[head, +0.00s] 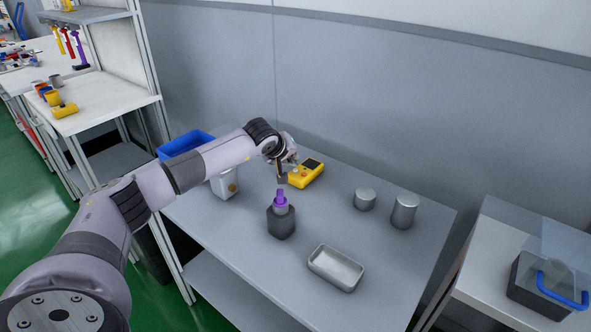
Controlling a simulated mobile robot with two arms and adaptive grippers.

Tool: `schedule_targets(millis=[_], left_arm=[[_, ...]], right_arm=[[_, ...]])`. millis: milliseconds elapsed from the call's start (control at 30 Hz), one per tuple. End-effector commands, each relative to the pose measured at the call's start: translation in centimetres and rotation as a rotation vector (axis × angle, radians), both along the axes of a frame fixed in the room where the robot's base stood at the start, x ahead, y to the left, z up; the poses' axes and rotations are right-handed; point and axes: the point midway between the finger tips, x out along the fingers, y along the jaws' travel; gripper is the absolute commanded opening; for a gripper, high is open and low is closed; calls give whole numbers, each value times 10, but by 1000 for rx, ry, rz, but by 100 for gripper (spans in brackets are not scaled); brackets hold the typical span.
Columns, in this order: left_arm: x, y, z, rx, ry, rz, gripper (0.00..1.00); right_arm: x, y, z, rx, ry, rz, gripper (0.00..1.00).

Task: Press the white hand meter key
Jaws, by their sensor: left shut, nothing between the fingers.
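The yellow hand meter (309,178) lies on the grey table toward the back, with a dark screen at its far end. An orange spot shows on its near part; a white key cannot be made out, as it is small or hidden by my gripper. My left gripper (283,179) is shut and empty, pointing down at the left near end of the meter. I cannot tell whether the fingertips touch the meter.
A dark bottle with a purple top (281,219) stands just in front of the gripper. A white container (226,184) and blue bin (172,150) are left. Two metal cylinders (404,211) stand right; a metal tray (336,268) lies in front.

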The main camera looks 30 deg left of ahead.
Motion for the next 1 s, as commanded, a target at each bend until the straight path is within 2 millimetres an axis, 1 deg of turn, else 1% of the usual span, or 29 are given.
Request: schedule_targets(millis=[333, 600, 1000], left_arm=[[0, 0, -1, 0, 0, 0, 0], [0, 0, -9, 1, -1, 1, 0], [0, 0, -9, 0, 0, 0, 0]], right_arm=[[0, 0, -1, 0, 0, 0, 40], [0, 0, -10, 1, 0, 1, 40], [-1, 2, -10, 3, 1, 0, 40]])
